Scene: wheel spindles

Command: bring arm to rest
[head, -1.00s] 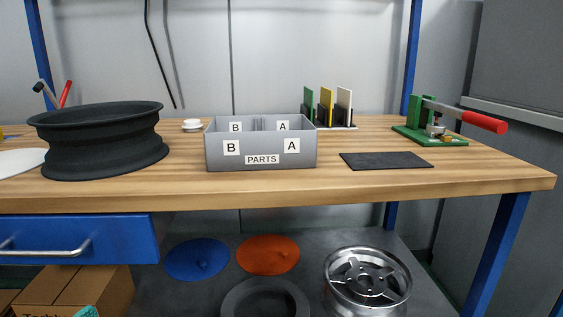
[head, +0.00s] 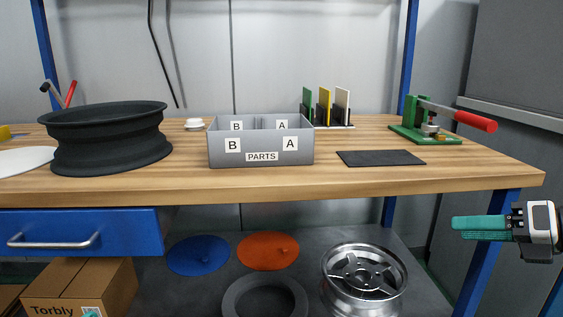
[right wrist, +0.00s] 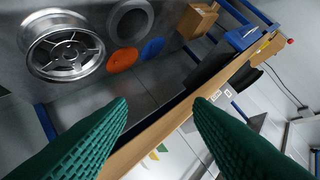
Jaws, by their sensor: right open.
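My right gripper (head: 480,228) shows at the right edge of the head view, below the tabletop level and in front of the bench's right blue leg. In the right wrist view its two green ridged fingers (right wrist: 160,118) stand wide apart with nothing between them. My left gripper is in neither view.
The wooden bench (head: 440,177) carries a dark wheel rim (head: 108,140), a grey parts bin (head: 262,145), a black mat (head: 380,158) and a green press (head: 430,128). A silver wheel (head: 364,275) lies on the lower shelf. The floor right of the bench is clear.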

